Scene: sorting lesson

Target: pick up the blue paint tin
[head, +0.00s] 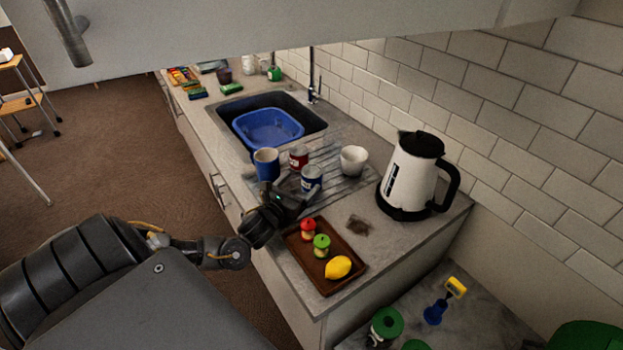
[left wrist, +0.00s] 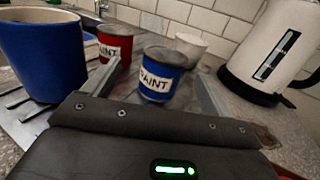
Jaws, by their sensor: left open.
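The blue paint tin (head: 312,176) stands upright at the draining board, with a dark grey lid and a white PAINT label. It also shows in the left wrist view (left wrist: 158,82), between my two fingers and slightly beyond them. My left gripper (head: 298,188) is open and close to the tin, on its near side; I cannot tell whether a finger touches it. A red paint tin (head: 298,155) stands just behind and left of the blue one; it also shows in the left wrist view (left wrist: 115,45). My right gripper is not in view.
A blue mug (head: 266,165) stands left of the tins, a white cup (head: 354,162) right. A kettle (head: 408,180) stands further right. A brown tray (head: 343,246) with two small jars and a lemon (head: 338,267) lies in front. The sink holds a blue basin (head: 265,128).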

